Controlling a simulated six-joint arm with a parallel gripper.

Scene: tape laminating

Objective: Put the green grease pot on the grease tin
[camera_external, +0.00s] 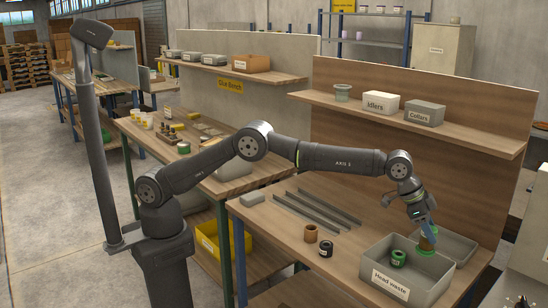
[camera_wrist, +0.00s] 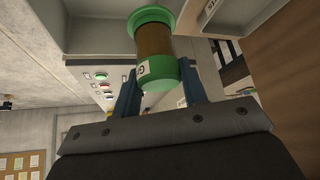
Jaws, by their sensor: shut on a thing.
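My gripper (camera_external: 428,226) is above the grey bin labelled "Head waste" (camera_external: 385,283), pointing down. It is shut on a round brown piece with green ends (camera_external: 428,238), which also shows between the blue fingers in the wrist view (camera_wrist: 153,43). A white label, partly hidden, is on its near green end. A dark green ringed piece (camera_external: 398,258) lies inside the bin, to the left of the held piece. I cannot tell for certain which thing is the green grease pot or the grease tin.
A brown pot (camera_external: 311,233) and a dark can (camera_external: 326,249) stand on the bench left of the bin. Long grey bars (camera_external: 315,208) lie behind them. The shelf above holds boxes labelled "Idlers" (camera_external: 382,103) and "Collars" (camera_external: 425,113). A wooden back panel rises behind the bench.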

